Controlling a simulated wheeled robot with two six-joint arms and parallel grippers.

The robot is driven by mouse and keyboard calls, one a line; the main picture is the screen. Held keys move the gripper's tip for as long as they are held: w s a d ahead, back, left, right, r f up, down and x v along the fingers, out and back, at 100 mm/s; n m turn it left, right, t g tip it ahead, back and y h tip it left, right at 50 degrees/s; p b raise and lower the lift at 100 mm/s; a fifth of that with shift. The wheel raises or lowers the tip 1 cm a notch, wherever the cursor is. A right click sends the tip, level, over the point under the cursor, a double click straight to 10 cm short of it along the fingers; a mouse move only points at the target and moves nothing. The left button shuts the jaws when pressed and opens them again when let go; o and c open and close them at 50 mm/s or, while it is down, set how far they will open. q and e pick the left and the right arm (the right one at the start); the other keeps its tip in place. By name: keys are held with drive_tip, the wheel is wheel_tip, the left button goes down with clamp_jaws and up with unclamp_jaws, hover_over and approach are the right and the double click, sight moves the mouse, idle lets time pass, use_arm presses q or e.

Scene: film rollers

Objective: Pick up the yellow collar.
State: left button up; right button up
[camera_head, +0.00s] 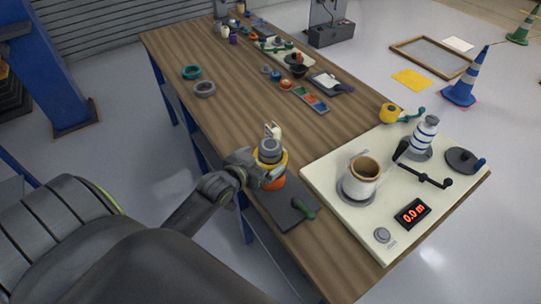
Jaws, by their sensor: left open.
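A round yellow piece with a dark centre (388,113), which looks like the yellow collar, sits at the back left edge of the cream board, beside a teal handle. My left gripper (273,131) is over the near part of the table, left of the board, well apart from that piece. Its pale fingertips are open, and I see nothing between them. Yellow and orange also show around my left wrist; I cannot tell whether all of that is my own arm. My right gripper is not in view.
The cream board (325,171) carries a tan-rimmed pot (363,172), a blue-striped roller (424,134), a black crank and a red readout (412,214). A dark plate (285,209) with a green handle lies nearby. Teal (191,72) and grey (204,89) rings lie farther back. Mid-table is mostly clear.

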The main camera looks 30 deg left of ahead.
use_arm(q)
drive_tip(key=shift+f+p+x, duration=0.2)
drive_tip(key=shift+p+x, duration=0.55)
drive_tip(key=shift+x, duration=2)
drive_tip(key=shift+s, duration=0.15)
drive_tip(key=c, duration=0.8)
